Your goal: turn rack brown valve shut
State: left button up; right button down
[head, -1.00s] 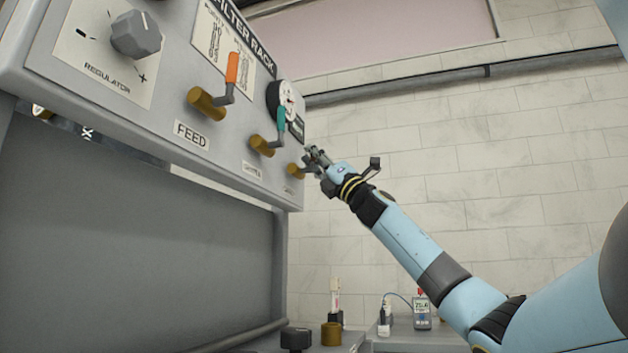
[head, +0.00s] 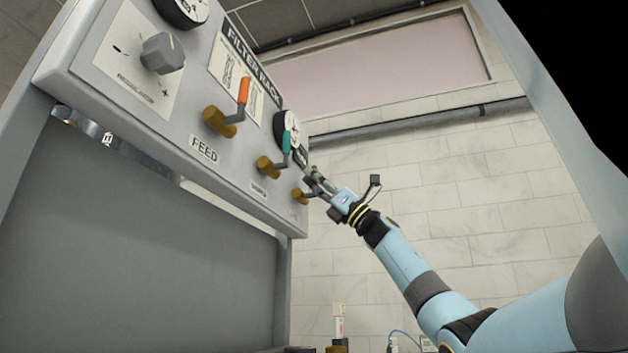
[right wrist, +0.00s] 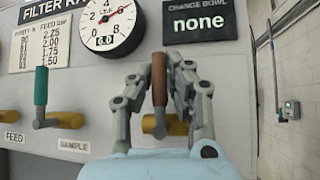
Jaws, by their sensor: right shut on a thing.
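The rack's brown valve has a brass body (head: 299,196) at the right end of the filter rack (head: 180,160) in the head view. In the right wrist view its brown handle (right wrist: 159,80) stands upright on a grey lever, in front of a brass stem (right wrist: 178,126). My right gripper (head: 311,177) reaches it from the right. In the right wrist view the fingers of my right gripper (right wrist: 161,66) are on both sides of the handle and shut on it. In the head view the fingers mostly hide the handle. My left gripper is not in view.
Left of it are the teal-handled sample valve (head: 286,145) and the orange-handled feed valve (head: 243,92), then the grey regulator knob (head: 162,54). A gauge (right wrist: 108,25) and a display reading "none" (right wrist: 199,22) sit above.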

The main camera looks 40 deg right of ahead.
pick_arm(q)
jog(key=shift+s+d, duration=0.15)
pick_arm(e)
jog(key=shift+a+f, duration=0.1)
jog(key=shift+f, duration=0.05)
jog(key=c, duration=1.4)
grip_release()
jog(key=shift+o, duration=0.8)
jog(key=shift+s+d+f, duration=0.2)
jog(key=shift+d, duration=0.05)
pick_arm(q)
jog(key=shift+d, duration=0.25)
pick_arm(e)
jog(key=v, duration=1.1)
jog(key=shift+d, duration=0.1)
